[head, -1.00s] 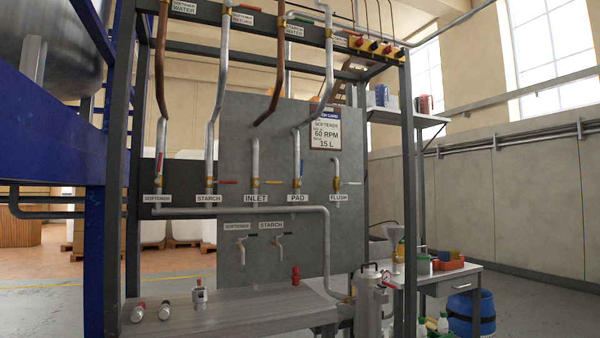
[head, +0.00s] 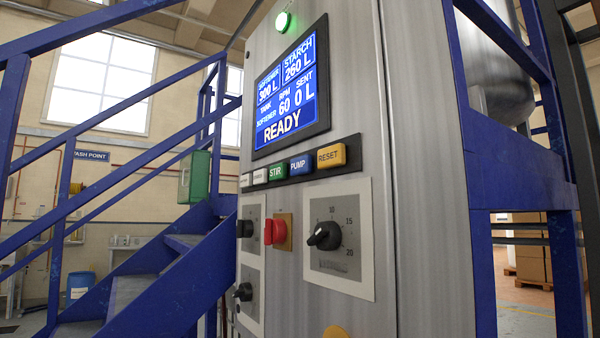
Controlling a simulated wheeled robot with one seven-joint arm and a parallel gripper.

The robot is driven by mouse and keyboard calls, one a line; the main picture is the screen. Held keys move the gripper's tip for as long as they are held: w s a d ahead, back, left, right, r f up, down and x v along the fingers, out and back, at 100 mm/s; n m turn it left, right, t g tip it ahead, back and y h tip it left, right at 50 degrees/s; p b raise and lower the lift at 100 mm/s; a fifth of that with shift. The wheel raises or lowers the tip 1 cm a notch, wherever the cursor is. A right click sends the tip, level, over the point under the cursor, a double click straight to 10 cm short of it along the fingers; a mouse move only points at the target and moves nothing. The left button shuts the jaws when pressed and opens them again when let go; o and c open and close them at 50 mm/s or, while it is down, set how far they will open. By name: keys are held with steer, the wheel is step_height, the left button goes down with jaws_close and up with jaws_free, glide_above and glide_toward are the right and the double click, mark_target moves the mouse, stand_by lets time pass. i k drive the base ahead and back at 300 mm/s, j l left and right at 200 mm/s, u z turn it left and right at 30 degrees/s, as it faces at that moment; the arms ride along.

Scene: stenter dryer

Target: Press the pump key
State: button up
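The blue pump key (head: 300,164), marked PUMP, sits in a row of keys on the grey metal control cabinet (head: 420,190). It lies between the green STIR key (head: 276,171) and the yellow RESET key (head: 331,156). Two pale keys are at the row's left end. A green lamp (head: 283,21) glows above the screen. My gripper is not in view.
Below the keys are a red switch (head: 274,231) and a black dial (head: 324,236) on a pale plate. Blue stairs with railings (head: 150,285) stand close on the left. A blue frame (head: 510,190) and a steel tank (head: 497,75) stand on the right.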

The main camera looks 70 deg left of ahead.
mark_target(301, 164)
steer(key=u, duration=0.4)
steer(key=l+u, duration=0.15)
steer(key=u, duration=0.3)
steer(key=i+l+u, duration=0.1)
steer(key=u, duration=1.15)
steer(key=j+u, duration=0.15)
steer(key=u, duration=0.7)
steer(key=i+j+u, duration=0.1)
steer(key=u, duration=0.3)
